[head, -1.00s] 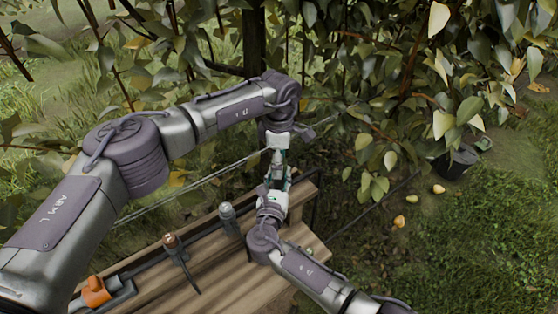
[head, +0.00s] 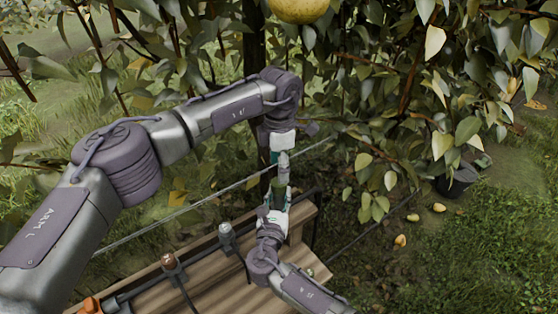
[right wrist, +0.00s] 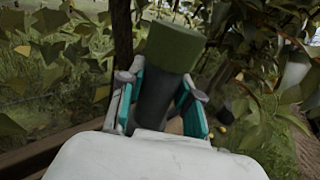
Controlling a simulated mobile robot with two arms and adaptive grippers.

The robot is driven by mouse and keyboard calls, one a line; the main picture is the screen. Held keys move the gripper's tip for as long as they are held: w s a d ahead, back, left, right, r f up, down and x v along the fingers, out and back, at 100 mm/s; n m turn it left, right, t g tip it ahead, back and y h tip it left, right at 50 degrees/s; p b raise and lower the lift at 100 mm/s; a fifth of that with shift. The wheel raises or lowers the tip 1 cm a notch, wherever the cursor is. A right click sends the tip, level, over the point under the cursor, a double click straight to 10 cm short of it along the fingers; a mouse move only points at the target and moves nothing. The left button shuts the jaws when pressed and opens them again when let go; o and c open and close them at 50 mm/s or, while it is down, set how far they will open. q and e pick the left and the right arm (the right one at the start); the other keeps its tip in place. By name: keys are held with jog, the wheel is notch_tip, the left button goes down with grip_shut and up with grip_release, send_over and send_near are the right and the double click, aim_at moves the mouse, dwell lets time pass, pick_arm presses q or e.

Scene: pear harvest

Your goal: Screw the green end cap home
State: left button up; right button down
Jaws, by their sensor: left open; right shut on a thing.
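The green end cap (right wrist: 170,46) sits on top of a dark cylindrical body (right wrist: 154,98) in the right wrist view. The cap looks straight on the body; whether a gap lies between them is too small to tell. My right gripper (right wrist: 160,96) is shut on the dark body, with a teal-lined finger on each side. In the head view my right gripper (head: 277,198) points up, with the cap (head: 279,184) small above it. My left gripper (head: 279,160) is open and points down just above the cap. I cannot tell whether it touches the cap.
A wooden bench (head: 225,278) lies below, with a rail of tools: a grey-topped one (head: 226,234), a copper-topped one (head: 170,266) and an orange one (head: 91,305). Leafy branches, a wire and a pear (head: 298,9) are close. A dark bucket (head: 456,181) stands right.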

pick_arm(q)
jog(key=n, duration=0.2)
jog(key=r+n, duration=0.1)
jog(key=n, duration=0.1)
jog(key=shift+r, duration=0.1)
jog(key=n, duration=0.2)
jog(key=r+n, duration=0.1)
jog(key=n, duration=0.1)
jog(key=shift+n, duration=0.3)
jog(key=shift+f, duration=3.95)
grip_shut()
jog(key=shift+o, duration=0.8)
grip_release()
